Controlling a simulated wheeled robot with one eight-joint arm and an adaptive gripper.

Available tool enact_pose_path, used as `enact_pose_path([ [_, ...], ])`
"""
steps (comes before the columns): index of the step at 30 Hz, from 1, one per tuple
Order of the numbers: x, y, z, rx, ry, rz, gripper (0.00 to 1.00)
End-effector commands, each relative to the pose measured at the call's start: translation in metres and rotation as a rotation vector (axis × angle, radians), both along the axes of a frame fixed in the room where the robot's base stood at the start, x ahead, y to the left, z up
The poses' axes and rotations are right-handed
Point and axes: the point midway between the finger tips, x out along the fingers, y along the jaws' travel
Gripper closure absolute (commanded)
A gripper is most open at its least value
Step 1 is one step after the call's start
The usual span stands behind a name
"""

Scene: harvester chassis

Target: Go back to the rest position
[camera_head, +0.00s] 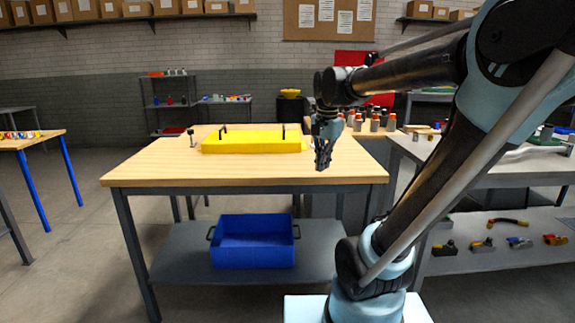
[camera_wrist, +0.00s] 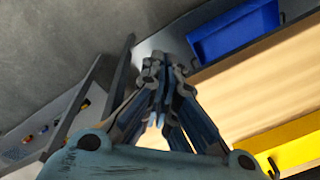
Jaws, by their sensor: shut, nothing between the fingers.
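My gripper (camera_head: 323,165) hangs fingers down in the head view, over the right part of the wooden workbench (camera_head: 150,170). Its fingers are together with nothing between them. In the wrist view my gripper (camera_wrist: 157,60) shows its closed fingertips against the floor and the bench's edge. My arm reaches in from the right side of the head view. A yellow case (camera_head: 250,145) with black handles lies on the bench left of my gripper, apart from it. It also shows in the wrist view as a yellow surface (camera_wrist: 295,145) at the lower right.
A blue crate (camera_head: 252,243) stands on the bench's lower shelf. A grey table (camera_head: 500,170) with parts is at the right. Another wooden table (camera_head: 30,142) is at the left. Bottles (camera_head: 375,122) stand behind my gripper. The bench's front left is bare.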

Motion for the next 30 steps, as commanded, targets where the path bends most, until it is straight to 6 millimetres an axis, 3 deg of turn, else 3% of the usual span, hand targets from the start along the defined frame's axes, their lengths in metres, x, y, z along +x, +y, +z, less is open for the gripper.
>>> enact_pose_path([
  [9,-0.074,-0.047,-0.073,-0.048,-0.05,0.331,1.0],
  [18,-0.131,-0.073,-0.146,-0.108,-0.087,0.624,1.0],
  [24,-0.148,-0.077,-0.171,-0.131,-0.095,0.726,1.0],
  [30,-0.15,-0.078,-0.174,-0.136,-0.097,0.746,1.0],
])
